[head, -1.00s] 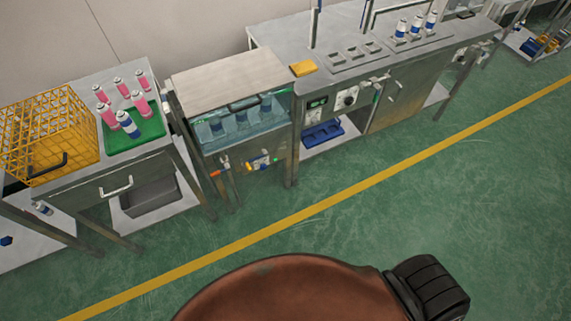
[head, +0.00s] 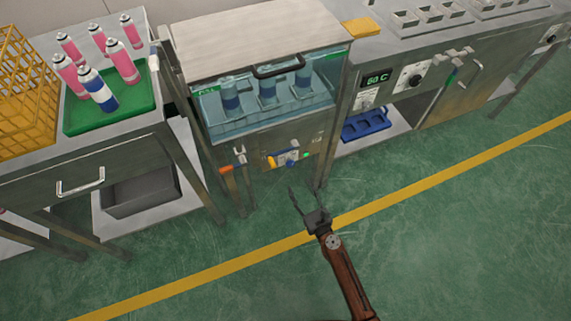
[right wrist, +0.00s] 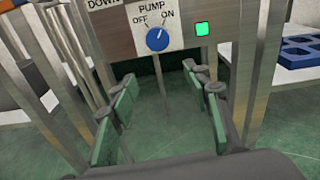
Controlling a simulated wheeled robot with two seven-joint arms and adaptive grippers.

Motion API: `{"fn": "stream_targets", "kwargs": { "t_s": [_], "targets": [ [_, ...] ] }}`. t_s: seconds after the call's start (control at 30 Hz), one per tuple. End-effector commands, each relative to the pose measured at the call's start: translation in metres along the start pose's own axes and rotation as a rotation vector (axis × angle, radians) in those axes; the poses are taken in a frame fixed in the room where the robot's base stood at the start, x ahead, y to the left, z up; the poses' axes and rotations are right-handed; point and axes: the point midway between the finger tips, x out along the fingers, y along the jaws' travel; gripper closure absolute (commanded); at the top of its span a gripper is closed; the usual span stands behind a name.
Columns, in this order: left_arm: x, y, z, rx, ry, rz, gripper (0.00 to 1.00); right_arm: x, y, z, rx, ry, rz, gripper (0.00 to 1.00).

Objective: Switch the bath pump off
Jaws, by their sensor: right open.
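The bath pump knob (right wrist: 157,39) is a blue dial on a white plate marked OFF on the left and ON on the right. Its white pointer leans up and right, toward ON. A green lamp (right wrist: 202,29) glows beside it. In the head view the knob (head: 291,161) is on the front panel below the water bath (head: 270,105). My right gripper (head: 305,194) is open and empty, below and in front of that panel. In the right wrist view its fingers (right wrist: 160,95) are spread below the knob, apart from it. My left gripper is out of view.
An orange handle (head: 232,168) and a yellow lever (head: 271,161) sit left of the knob. Metal legs flank the bath panel. To the right are a heater panel (head: 376,81) and a blue tray (head: 365,124). The green floor in front is free.

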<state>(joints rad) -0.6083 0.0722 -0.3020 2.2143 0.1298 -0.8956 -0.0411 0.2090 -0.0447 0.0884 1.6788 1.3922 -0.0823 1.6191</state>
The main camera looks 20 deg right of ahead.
Motion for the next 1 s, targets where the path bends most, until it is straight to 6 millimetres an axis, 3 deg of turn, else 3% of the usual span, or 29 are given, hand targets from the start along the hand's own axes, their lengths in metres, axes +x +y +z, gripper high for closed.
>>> {"fn": "stream_targets", "kwargs": {
  "t_s": [0.23, 0.63, 1.0],
  "targets": [
    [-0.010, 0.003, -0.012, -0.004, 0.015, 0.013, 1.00, 0.023, -0.002, 0.025, 0.162, -0.067, -0.016, 0.56],
    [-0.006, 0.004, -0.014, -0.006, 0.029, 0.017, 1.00, 0.080, -0.003, 0.027, 0.156, -0.064, -0.016, 0.56],
    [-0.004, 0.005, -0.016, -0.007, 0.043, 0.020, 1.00, 0.092, -0.004, 0.028, 0.155, -0.063, -0.016, 0.56]
  ]
}}
